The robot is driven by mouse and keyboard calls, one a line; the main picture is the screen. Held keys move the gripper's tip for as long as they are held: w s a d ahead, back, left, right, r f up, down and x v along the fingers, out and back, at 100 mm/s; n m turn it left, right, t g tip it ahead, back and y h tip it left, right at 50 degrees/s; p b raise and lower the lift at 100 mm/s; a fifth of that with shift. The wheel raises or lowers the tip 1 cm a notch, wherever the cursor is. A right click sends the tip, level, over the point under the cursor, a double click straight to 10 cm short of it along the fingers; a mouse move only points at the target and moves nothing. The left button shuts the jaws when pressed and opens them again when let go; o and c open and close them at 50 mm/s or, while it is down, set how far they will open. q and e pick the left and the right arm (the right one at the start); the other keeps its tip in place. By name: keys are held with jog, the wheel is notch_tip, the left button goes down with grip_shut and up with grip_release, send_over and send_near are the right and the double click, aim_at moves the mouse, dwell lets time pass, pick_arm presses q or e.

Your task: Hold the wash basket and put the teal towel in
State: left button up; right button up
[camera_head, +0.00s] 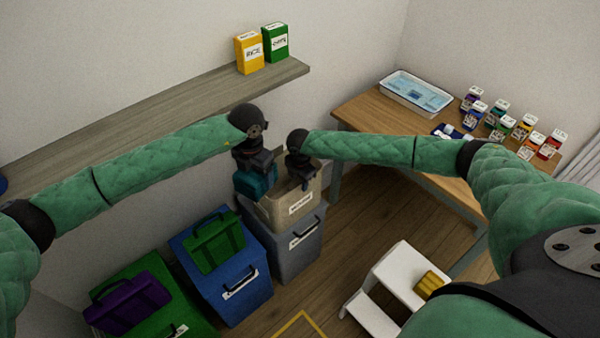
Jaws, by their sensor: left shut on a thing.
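The beige wash basket (276,214) with a white label stands on top of a grey bin. My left gripper (256,170) is shut on the teal towel (256,184) and holds it at the left side of the basket's opening. I cannot tell whether the towel touches the basket. My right gripper (304,176) points down at the back right of the basket's rim. Its fingers are too small and dark to tell whether they are open or shut. The gripper bodies hide part of the basket's opening.
The grey bin (296,254) stands beside a blue bin (234,300) and a green bin (194,322), with bags on top. A shelf (150,128) runs along the wall. A wooden table (372,112) and a white step stool (402,268) stand right.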

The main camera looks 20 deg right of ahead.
jog(key=shift+f, duration=0.3)
jog(key=shift+c, duration=0.4)
grip_shut()
dwell(0.4)
jog(key=shift+o, duration=0.4)
grip_release()
notch_tip(320, 180, up, 12)
